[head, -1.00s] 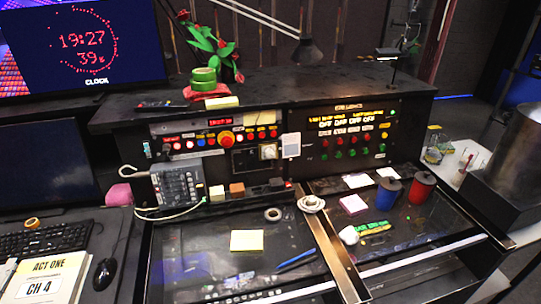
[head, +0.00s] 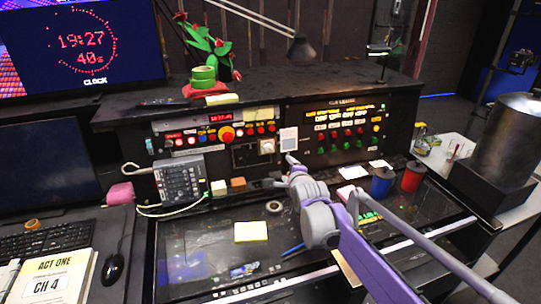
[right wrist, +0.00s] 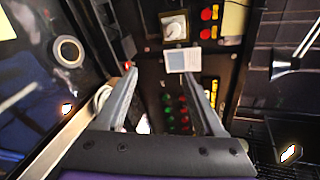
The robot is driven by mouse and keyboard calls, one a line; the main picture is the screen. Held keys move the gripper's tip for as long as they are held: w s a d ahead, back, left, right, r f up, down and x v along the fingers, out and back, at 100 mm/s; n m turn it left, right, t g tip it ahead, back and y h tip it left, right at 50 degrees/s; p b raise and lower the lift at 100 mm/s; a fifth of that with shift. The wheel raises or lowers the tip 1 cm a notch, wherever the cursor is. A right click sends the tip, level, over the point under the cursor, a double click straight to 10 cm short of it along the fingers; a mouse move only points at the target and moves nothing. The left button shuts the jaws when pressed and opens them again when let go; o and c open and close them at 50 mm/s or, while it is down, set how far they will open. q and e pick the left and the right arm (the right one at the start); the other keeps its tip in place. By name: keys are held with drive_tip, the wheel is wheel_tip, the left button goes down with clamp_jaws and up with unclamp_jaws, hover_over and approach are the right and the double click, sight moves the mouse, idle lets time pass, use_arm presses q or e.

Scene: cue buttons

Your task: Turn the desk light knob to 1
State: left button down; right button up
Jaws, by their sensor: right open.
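A knob on a pale square plate (head: 267,146) sits on the front of the black console, left of a small white label card (head: 289,139). In the right wrist view the knob (right wrist: 174,29) is at the top, beyond the fingertips, with the card (right wrist: 182,60) just below it. The number at its pointer is too small to read. My right gripper (head: 288,161) is in front of the console, just below and right of the knob. Its two fingers (right wrist: 160,68) are apart with nothing between them, not touching the knob. My left gripper is out of view.
Red and green buttons (head: 348,139) fill the right panel; a big red button (head: 226,134) is left of the knob. A mixer (head: 180,181), blue mug (head: 382,182) and red mug (head: 413,176) stand on the desk. A desk lamp (head: 301,47) hangs above the console.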

sight(269, 149)
drive_tip(key=w+a+m, duration=0.1)
drive_tip(key=w, duration=0.3)
drive_tip(key=w+a+f+m+t+p, duration=0.1)
drive_tip(key=w+a, duration=0.1)
drive_tip(key=w, duration=0.3)
drive_tip(key=w+a+f+m, duration=0.1)
drive_tip(key=w+a, duration=0.1)
drive_tip(key=w, duration=0.3)
drive_tip(key=shift+m+t+y+p, duration=0.3)
drive_tip(key=shift+p, duration=0.05)
drive_tip(key=shift+x, duration=0.75)
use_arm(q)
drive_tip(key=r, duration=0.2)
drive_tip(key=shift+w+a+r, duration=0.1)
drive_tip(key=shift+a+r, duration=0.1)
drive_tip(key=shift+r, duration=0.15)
use_arm(e)
drive_tip(key=shift+f, duration=0.15)
clamp_jaws()
